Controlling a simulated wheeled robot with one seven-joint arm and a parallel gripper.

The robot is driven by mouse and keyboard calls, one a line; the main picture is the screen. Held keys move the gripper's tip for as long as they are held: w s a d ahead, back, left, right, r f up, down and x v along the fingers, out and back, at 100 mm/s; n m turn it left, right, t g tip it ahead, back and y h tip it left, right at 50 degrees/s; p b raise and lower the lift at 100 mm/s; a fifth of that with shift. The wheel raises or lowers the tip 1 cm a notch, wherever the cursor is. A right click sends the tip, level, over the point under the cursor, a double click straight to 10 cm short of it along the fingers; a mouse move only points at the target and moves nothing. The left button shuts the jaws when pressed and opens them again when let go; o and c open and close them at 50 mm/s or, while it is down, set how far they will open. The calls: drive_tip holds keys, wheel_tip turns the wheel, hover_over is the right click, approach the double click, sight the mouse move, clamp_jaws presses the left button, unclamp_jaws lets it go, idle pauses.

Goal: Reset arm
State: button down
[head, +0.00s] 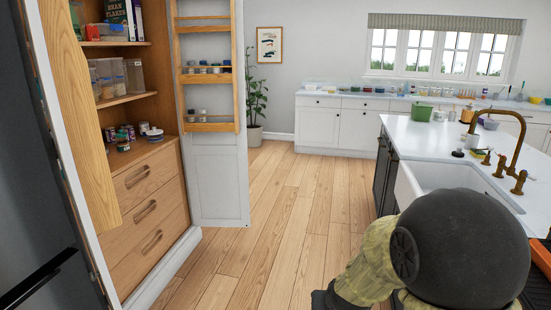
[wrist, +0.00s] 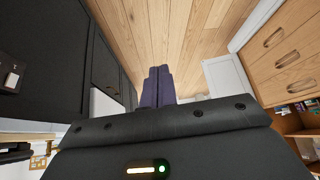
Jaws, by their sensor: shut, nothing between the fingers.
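My gripper (wrist: 159,88) shows in the wrist view with its two dark fingers pressed together, shut and empty. It points over the wooden floor between the dark cabinets and the pantry drawers. In the head view, part of my arm is folded at the lower right, in front of the island. My gripper is not visible in the head view.
An open pantry with wooden drawers (head: 150,208) stands at left, its racked door (head: 217,170) swung out. A dark-sided island with a white sink (head: 440,178) is at right. A potted plant (head: 254,105) stands behind. The floor (head: 290,215) between is clear.

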drive_tip(key=s+d+r+g, duration=0.15)
drive_tip(key=s+g, duration=0.25)
drive_tip(key=s, duration=1)
drive_tip(key=w+p+v, duration=0.3)
drive_tip(key=p+v, duration=0.9)
drive_tip(key=p, duration=0.1)
drive_tip(key=shift+s+d+r+n, duration=0.15)
drive_tip(key=shift+d+r+n, duration=0.2)
drive_tip(key=shift+r, duration=0.35)
drive_tip(key=shift+a+f, duration=0.1)
